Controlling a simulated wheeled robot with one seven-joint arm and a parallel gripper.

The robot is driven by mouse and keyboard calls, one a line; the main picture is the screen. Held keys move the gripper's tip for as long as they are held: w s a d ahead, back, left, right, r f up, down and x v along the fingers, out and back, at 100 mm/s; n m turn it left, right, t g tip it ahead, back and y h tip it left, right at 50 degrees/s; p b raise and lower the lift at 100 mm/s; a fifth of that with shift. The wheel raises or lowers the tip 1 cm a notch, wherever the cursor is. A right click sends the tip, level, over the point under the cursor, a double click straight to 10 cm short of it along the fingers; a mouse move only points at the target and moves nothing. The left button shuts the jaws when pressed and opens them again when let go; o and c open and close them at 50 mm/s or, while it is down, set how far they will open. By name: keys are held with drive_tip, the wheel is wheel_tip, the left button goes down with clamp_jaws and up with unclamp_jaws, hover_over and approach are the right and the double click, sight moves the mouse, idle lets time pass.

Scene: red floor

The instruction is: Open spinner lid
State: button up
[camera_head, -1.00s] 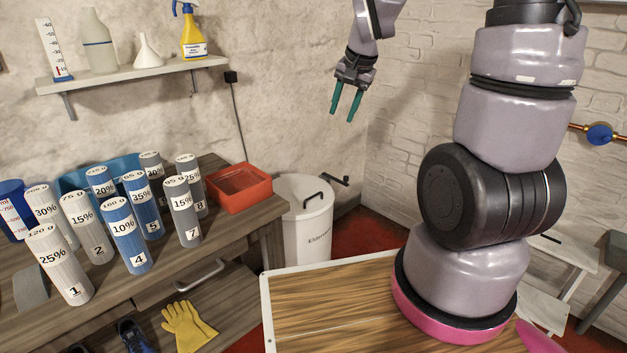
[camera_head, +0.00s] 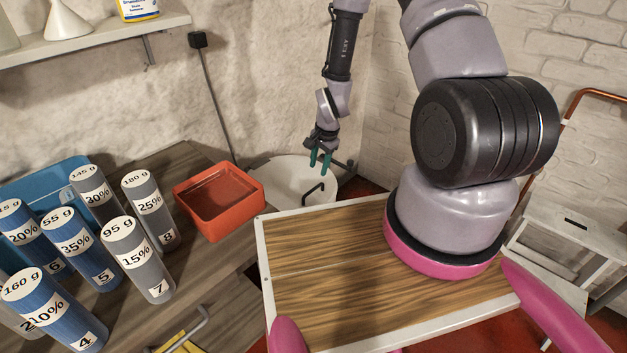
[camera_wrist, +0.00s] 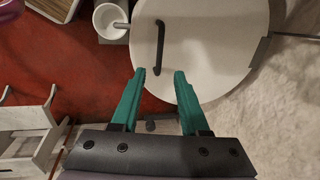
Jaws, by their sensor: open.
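The spinner is a white round drum with a flat white lid (camera_head: 278,183), standing in the corner behind the wooden board. The lid also fills the upper middle of the wrist view (camera_wrist: 218,45). A black bar handle (camera_wrist: 160,47) is on the lid, and it shows in the head view too (camera_head: 314,193). My gripper (camera_head: 320,160) has teal fingers and is open and empty. The arm partly covers the lid's right side in the head view.
A red-orange tray (camera_head: 178,205) and several numbered cylinders stand on the workbench left of the spinner. A grey crank or bracket (camera_wrist: 258,50) is at the lid's right edge. A small white cup-like part (camera_wrist: 111,20) is at its left. A white step stool (camera_head: 575,235) stands right.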

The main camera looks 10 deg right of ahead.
sight(314, 190)
drive_tip(key=f, duration=0.3)
drive_tip(key=w+f, duration=0.1)
drive_tip(key=f, duration=0.2)
drive_tip(key=a+f, duration=0.1)
drive_tip(key=f, duration=0.2)
drive_tip(key=shift+w+f, duration=0.25)
clamp_jaws()
idle(1.0)
